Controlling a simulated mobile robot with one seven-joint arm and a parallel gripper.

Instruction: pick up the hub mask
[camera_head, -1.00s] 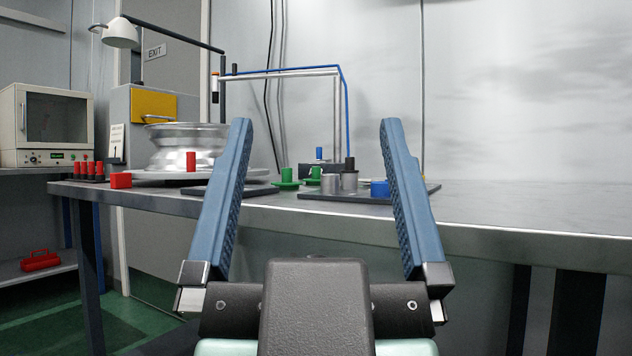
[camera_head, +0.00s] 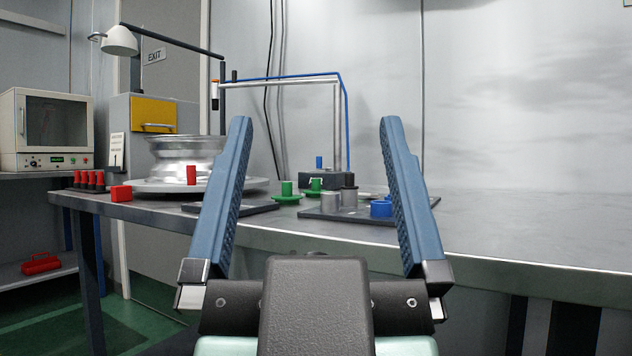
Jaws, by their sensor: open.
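My gripper (camera_head: 315,122) is open and empty, its two blue fingers spread wide at the table's near edge. Between the fingers, farther off on the table, stand two green flanged pieces with upright knobs, a left one (camera_head: 287,191) and a right one (camera_head: 315,187). Either could be the hub mask; I cannot tell for certain which part bears that name. Two grey metal cylinders (camera_head: 330,200) and a blue piece (camera_head: 381,208) stand on a dark mat (camera_head: 318,215). The right finger partly covers the mat's right side.
A silver wheel rim (camera_head: 180,152) stands on a round plate at the left, with a red cylinder (camera_head: 191,175) before it. A red block (camera_head: 121,193) and several red pegs (camera_head: 90,180) lie farther left. The metal table (camera_head: 520,225) is bare at right.

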